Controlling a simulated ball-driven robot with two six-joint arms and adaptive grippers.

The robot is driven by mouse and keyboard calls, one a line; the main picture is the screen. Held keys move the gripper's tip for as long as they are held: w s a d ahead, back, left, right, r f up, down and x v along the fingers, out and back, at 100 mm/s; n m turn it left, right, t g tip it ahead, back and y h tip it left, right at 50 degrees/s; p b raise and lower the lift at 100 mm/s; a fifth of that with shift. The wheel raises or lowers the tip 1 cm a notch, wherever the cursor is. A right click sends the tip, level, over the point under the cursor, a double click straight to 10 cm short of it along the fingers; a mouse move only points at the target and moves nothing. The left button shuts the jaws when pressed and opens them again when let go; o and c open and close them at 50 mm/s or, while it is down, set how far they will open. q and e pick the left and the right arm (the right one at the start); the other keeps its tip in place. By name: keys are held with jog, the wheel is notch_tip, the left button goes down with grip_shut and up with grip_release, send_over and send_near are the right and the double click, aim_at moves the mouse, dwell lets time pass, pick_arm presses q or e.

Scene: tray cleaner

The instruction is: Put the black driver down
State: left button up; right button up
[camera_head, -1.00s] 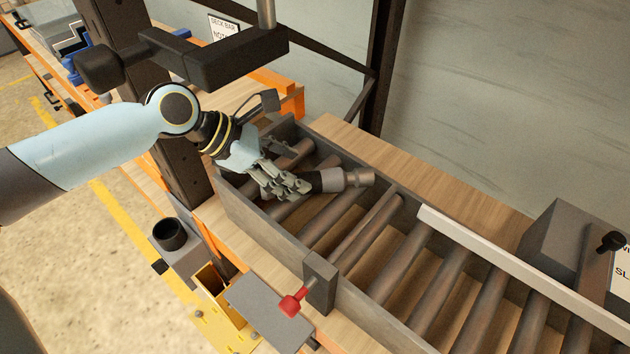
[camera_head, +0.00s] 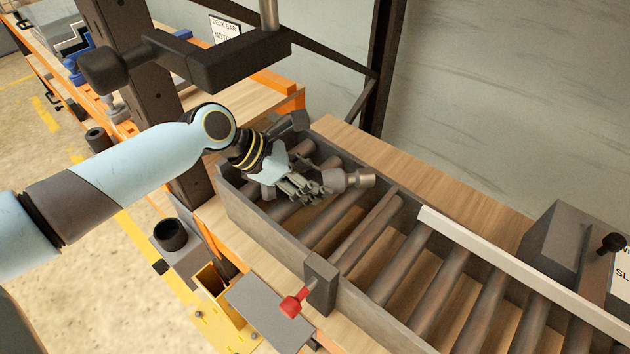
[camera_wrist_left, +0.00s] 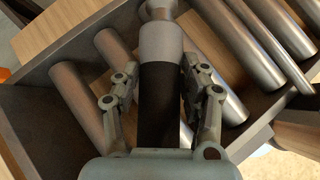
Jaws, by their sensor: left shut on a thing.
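The black driver has a grey front end (camera_head: 345,181) that shows beyond my left fingers in the head view. In the left wrist view its black body (camera_wrist_left: 158,105) lies between the two fingers, with a lighter grey collar and narrower nose at the far end. My left gripper (camera_head: 308,190) is shut on the driver, over the far left end of the roller tray (camera_head: 262,222). The driver lies roughly level, over or on the rollers; I cannot tell whether it touches them. The fingers hide most of its body in the head view. My right gripper is not in view.
Rollers (camera_head: 365,235) run across the grey-walled tray. A red-knobbed clamp (camera_head: 291,305) stands at its near wall. A dark overhead bar (camera_head: 225,62) and post are behind my arm. A white rail (camera_head: 500,262) and grey box (camera_head: 562,240) stand at the right.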

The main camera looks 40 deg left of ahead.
pick_arm(q)
grip_shut()
jog(key=shift+r, duration=0.2)
